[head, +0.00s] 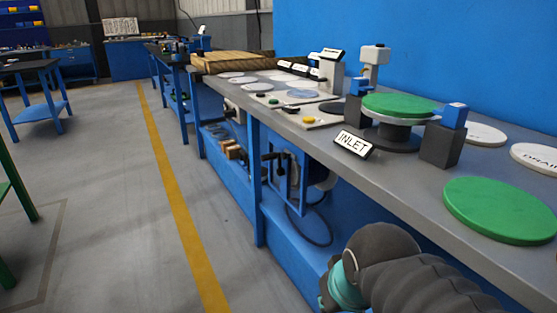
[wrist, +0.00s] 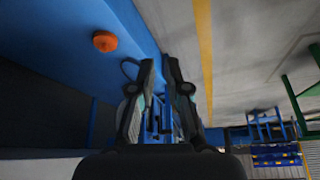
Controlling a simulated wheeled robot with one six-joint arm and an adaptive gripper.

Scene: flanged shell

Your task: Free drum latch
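Under the bench in the head view, a blue bracket or panel (head: 286,178) stands with dark handle-like parts. A grey rounded body (head: 318,172) sits partly hidden behind it. I cannot tell for sure which part is the drum latch. My gripper (wrist: 161,66) shows in the wrist view with its two dark fingers apart and nothing between the tips. Blue structure shows beyond the gap, apart from the fingers as far as I can see. The gripper is not visible in the head view; only my arm shows at the bottom right.
The grey bench (head: 400,190) holds green discs (head: 500,210), an INLET sign (head: 354,143) and blue-topped blocks (head: 442,140). An orange round knob (wrist: 104,41) sits on a blue surface. The floor left of the bench, with a yellow line (head: 170,180), is clear.

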